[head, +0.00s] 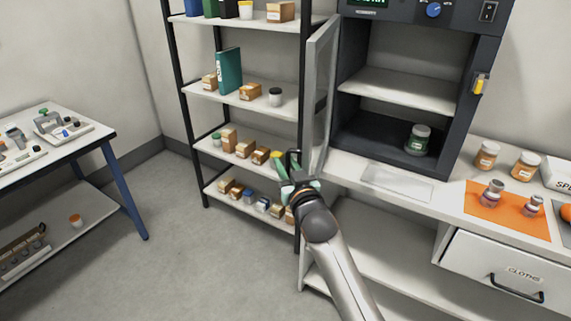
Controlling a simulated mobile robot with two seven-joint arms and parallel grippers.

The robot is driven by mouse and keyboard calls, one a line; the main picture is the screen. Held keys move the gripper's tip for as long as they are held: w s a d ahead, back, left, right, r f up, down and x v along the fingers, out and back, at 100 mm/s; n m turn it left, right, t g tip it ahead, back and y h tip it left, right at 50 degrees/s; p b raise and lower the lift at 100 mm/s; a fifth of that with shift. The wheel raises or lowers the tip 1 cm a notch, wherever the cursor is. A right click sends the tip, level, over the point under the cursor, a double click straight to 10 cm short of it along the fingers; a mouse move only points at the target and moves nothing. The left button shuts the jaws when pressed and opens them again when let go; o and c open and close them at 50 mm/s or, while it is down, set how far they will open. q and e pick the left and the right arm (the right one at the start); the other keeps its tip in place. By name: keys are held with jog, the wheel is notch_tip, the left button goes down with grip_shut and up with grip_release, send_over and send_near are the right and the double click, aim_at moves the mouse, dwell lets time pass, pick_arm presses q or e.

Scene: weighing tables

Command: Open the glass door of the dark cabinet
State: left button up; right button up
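The dark cabinet (352,130) stands on the white bench at the upper right. Its glass door (319,95) is swung wide open to the left and is seen nearly edge-on. My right gripper (285,158) is just left of the door's lower end, in front of the shelving. Its fingers look apart, with nothing visible between them. Whether it touches the door cannot be told. My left gripper is out of view.
An open shelving rack (186,93) with boxes and jars stands behind the gripper. Orange-labelled jars (487,155) and an orange mat (490,222) are on the bench at right. A side table (107,140) stands at left. Floor between is clear.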

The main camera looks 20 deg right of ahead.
jog(key=s, duration=1.2)
jog(key=shift+s+a+b, duration=0.25)
jog(key=shift+a+b, duration=0.15)
